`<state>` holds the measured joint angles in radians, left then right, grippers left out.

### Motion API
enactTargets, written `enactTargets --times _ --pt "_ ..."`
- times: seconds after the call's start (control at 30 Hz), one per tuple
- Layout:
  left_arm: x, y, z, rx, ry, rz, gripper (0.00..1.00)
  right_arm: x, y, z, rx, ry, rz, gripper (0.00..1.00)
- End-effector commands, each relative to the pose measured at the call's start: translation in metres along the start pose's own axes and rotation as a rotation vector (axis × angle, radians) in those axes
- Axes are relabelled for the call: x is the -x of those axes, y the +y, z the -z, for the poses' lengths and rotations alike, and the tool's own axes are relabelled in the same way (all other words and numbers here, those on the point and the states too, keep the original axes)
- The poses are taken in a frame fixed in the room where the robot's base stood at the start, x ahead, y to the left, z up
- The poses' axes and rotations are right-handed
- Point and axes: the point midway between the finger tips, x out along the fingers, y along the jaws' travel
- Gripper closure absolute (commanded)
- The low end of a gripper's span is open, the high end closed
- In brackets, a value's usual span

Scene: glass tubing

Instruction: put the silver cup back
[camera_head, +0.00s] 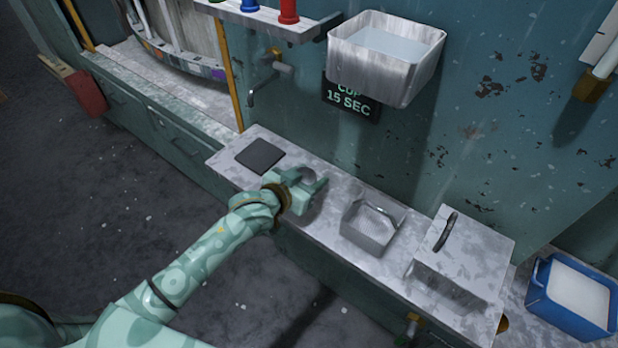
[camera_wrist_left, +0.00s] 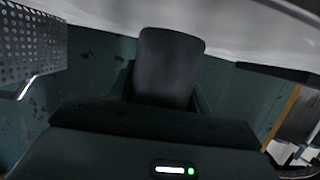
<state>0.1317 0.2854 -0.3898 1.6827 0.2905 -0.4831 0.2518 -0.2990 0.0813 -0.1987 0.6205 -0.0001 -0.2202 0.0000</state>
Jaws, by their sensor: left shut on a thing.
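My left gripper (camera_head: 312,184) is over the grey counter, just right of a dark square pad (camera_head: 260,155). It is shut on the silver cup (camera_wrist_left: 170,68), which stands out between the fingers in the left wrist view. In the head view only a small grey part of the cup (camera_head: 308,175) shows; the gripper hides the rest. I cannot tell whether the cup touches the counter. The pad also shows at the right of the left wrist view (camera_wrist_left: 275,73). My right gripper is not in view.
A perforated metal basket (camera_head: 370,226) stands on the counter right of my gripper. Farther right are a metal box with a handle (camera_head: 468,258) and a blue bin (camera_head: 535,290). A metal tank (camera_head: 372,72), a "CUP 15 SEC" sign (camera_head: 350,99) and a tap (camera_head: 268,72) are on the wall.

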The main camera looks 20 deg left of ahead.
Motion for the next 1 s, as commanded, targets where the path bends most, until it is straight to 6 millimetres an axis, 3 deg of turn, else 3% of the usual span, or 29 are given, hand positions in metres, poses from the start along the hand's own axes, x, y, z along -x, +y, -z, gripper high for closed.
enactTargets --times 0.17,0.2,0.23,0.27,0.63,1.0 --pt "0.0 0.0 -0.001 0.0 -0.001 0.0 0.8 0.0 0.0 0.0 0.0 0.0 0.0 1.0" --pt "0.0 0.0 -0.001 0.0 -0.001 0.0 0.4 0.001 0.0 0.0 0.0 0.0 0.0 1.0" --pt "0.0 0.0 -0.001 0.0 -0.001 0.0 0.32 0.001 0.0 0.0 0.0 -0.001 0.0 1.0" --pt "0.0 0.0 -0.001 0.0 -0.001 0.0 0.3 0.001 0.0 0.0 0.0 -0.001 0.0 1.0" --pt "0.008 0.0 0.001 0.001 -0.001 0.0 0.3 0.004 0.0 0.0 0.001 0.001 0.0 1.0" --pt "0.09 0.0 0.003 0.0 -0.002 0.0 0.3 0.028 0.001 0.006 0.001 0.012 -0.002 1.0"
